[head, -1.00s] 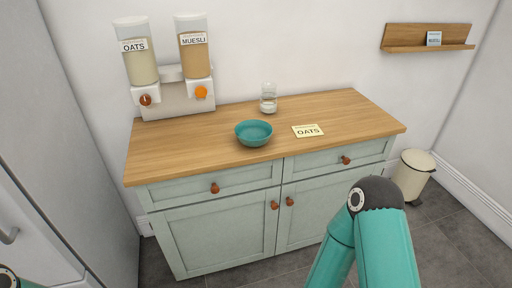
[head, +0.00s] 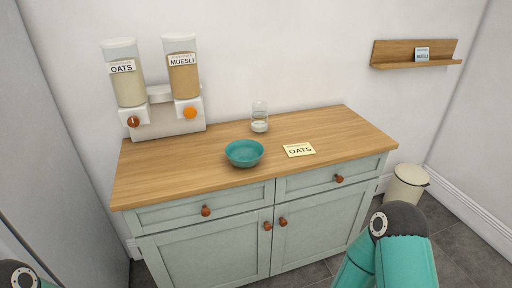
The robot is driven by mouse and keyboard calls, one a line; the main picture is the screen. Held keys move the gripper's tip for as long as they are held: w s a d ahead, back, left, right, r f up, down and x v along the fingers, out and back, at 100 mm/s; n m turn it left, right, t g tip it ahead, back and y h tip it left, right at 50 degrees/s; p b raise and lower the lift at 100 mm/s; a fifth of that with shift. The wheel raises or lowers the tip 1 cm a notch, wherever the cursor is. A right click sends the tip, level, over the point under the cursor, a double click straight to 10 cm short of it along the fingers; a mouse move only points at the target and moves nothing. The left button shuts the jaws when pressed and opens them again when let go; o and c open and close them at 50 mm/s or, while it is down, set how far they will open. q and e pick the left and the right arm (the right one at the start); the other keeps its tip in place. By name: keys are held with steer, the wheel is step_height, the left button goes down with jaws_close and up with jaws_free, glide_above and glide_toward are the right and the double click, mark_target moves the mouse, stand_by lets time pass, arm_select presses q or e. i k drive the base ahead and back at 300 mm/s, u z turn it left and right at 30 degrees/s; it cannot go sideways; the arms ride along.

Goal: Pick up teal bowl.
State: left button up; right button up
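A teal link of my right arm shows at the lower right, in front of the cabinet. A small part of my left arm shows at the lower left corner. Neither gripper is in the picture.
An oats dispenser (head: 125,75) and a muesli dispenser (head: 183,72) stand at the back left. A glass jar (head: 260,117) is behind the bowl; an OATS card (head: 299,150) lies to its right. A bin (head: 407,184) stands right of the cabinet (head: 205,250).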

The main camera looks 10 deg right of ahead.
mark_target(242, 153)
steer(key=z, duration=0.1)
steer(key=i, duration=1.25)
steer(key=u, duration=0.25)
